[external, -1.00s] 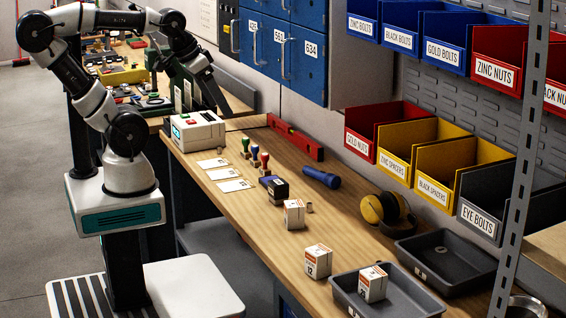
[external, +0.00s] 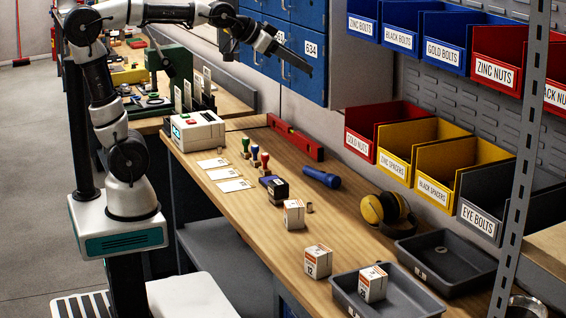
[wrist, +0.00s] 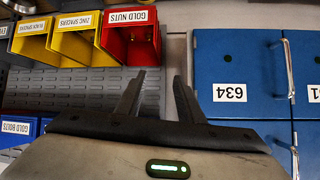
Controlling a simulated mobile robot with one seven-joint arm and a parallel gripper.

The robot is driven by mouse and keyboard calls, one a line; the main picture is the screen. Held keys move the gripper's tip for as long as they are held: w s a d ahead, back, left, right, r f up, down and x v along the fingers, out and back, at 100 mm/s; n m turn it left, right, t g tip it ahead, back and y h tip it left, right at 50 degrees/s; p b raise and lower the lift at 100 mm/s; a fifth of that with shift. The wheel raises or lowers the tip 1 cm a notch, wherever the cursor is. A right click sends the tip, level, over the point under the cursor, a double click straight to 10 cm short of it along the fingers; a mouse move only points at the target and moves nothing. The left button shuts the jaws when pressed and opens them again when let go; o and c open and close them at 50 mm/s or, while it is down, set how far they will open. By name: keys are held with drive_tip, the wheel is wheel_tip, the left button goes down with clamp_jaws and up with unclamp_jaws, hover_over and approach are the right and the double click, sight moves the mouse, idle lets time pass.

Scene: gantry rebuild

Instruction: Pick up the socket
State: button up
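A small brownish-grey cylinder, which looks like the socket (external: 309,208), stands on the wooden bench just right of a white and orange box (external: 293,214). It is too small to make out in detail, and it does not show in the wrist view. My gripper (external: 309,69) is high above the bench, in front of the blue lockers, well up and back from the cylinder. In the wrist view my gripper (wrist: 158,94) has its two fingers apart with nothing between them.
On the bench (external: 240,203) are stamps (external: 254,154), a blue flashlight (external: 321,177), a red level (external: 295,138), yellow earmuffs (external: 384,208), another box (external: 318,261) and grey trays (external: 345,293). Coloured bins (external: 433,193) line the wall. Blue lockers (wrist: 235,63) are close beside my gripper in the wrist view.

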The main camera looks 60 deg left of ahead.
drive_tip(key=w+d+t+b, duration=0.1)
drive_tip(key=w+d+b, duration=0.1)
drive_tip(key=w+d, duration=0.3)
drive_tip(key=w+d+f+m+g+h, duration=0.1)
drive_tip(key=w+d+f+g+h, duration=0.1)
drive_tip(key=d+f, duration=0.5)
drive_tip(key=s+d+f+m+g+y+b, duration=0.1)
drive_tip(key=s+d+f+g, duration=0.2)
drive_tip(key=d+f, duration=0.65)
drive_tip(key=s+d+f+g+b, duration=0.2)
drive_tip(key=s+d+f+g, duration=0.15)
drive_tip(key=d+f, duration=0.6)
drive_tip(key=x, duration=0.4)
drive_tip(key=a+x, duration=0.1)
drive_tip(key=x, duration=0.7)
drive_tip(key=shift+a+f, duration=0.25)
drive_tip(key=shift+f, duration=0.05)
drive_tip(key=shift+t, duration=0.25)
drive_tip(key=shift+s+x, duration=0.1)
drive_tip(key=shift+x, duration=1.3)
drive_tip(key=shift+s+x, duration=0.15)
drive_tip(key=shift+x, duration=1.25)
clamp_jaws()
